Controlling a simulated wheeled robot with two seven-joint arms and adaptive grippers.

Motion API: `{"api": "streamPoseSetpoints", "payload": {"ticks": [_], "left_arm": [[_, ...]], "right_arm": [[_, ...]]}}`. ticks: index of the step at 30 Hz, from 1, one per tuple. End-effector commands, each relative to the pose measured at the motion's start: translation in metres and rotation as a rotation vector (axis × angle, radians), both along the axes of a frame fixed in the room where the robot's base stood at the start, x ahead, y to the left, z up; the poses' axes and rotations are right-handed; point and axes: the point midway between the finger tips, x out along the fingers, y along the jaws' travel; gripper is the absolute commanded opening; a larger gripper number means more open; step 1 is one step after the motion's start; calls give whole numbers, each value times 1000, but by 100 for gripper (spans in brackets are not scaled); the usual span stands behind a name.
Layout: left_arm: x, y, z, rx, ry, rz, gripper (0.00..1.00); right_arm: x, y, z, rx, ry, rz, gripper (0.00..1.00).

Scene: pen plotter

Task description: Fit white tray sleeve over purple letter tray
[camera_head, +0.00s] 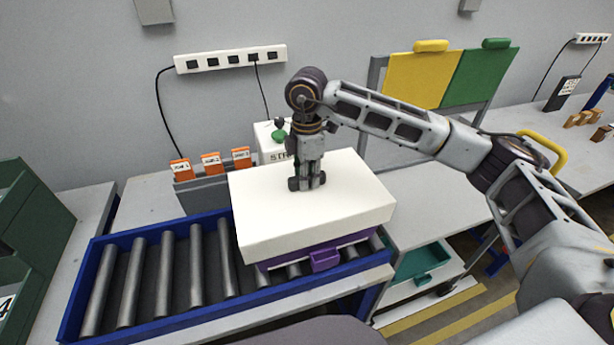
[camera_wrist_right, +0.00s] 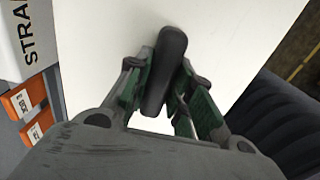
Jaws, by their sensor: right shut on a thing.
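The white tray sleeve (camera_head: 285,220) is a large box-like cover at the middle of the head view. The purple letter tray (camera_head: 325,259) is under it on the roller conveyor; only a low strip and its front tab show below the sleeve's edge. The sleeve hides the rest of the tray, so I cannot tell how far it is down over it. My right gripper (camera_head: 307,184) points down at the sleeve's top. It is shut on a dark rounded handle (camera_wrist_right: 166,70) on the sleeve, clear in the right wrist view. My left gripper is not in view.
The blue-framed roller conveyor (camera_head: 105,318) has bare rollers left of the tray. Behind it stand a grey holder with orange cards (camera_head: 210,164) and a white box (camera_head: 262,140). Yellow and green boards (camera_head: 480,78) stand at the back right. A teal bin (camera_head: 420,262) sits lower right.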

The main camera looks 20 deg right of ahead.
Motion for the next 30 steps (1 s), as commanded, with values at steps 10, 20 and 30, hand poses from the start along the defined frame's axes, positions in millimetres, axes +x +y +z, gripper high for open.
{"api": "streamPoseSetpoints", "payload": {"ticks": [10,20,30], "left_arm": [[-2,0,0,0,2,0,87],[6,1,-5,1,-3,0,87],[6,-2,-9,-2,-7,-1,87]], "right_arm": [[0,0,0,0,-1,0,0],[0,0,-6,0,-1,0,0],[0,0,-12,0,0,0,0]]}}
